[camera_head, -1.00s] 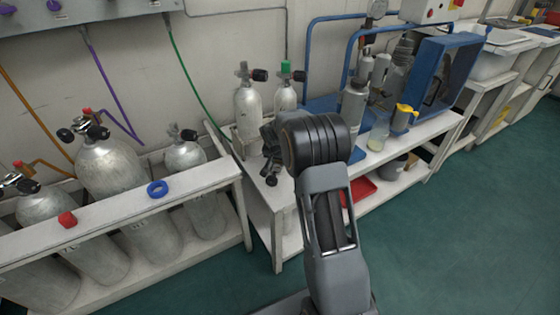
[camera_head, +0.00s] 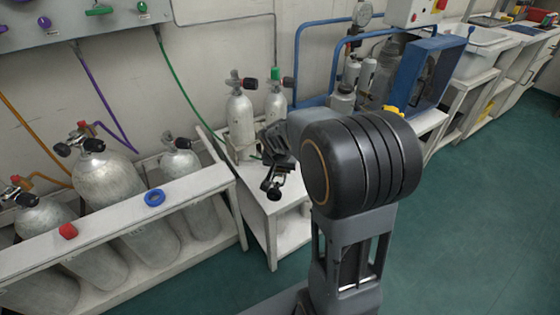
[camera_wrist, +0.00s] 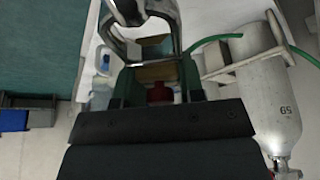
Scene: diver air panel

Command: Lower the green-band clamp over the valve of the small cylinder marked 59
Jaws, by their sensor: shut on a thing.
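The small cylinder marked 59 (camera_wrist: 268,105) is pale grey, at the right of the wrist view, with its number readable and its valve (camera_wrist: 281,170) at the lower edge. In the head view two small cylinders stand upright on a white bench; their numbers are unreadable there. My gripper (camera_wrist: 160,78) is shut on the clamp, whose metal yoke (camera_wrist: 147,28) shows at the top of the wrist view. In the head view my gripper (camera_head: 276,160) holds the clamp (camera_head: 273,188) over the bench, in front of the cylinders and apart from them, below valve height. The green band is not clear.
A green hose (camera_head: 190,105) runs from the wall panel (camera_head: 85,15) towards the clamp and passes by the cylinder. A blue frame (camera_head: 428,75) stands at right. The bench front (camera_head: 280,222) is clear.

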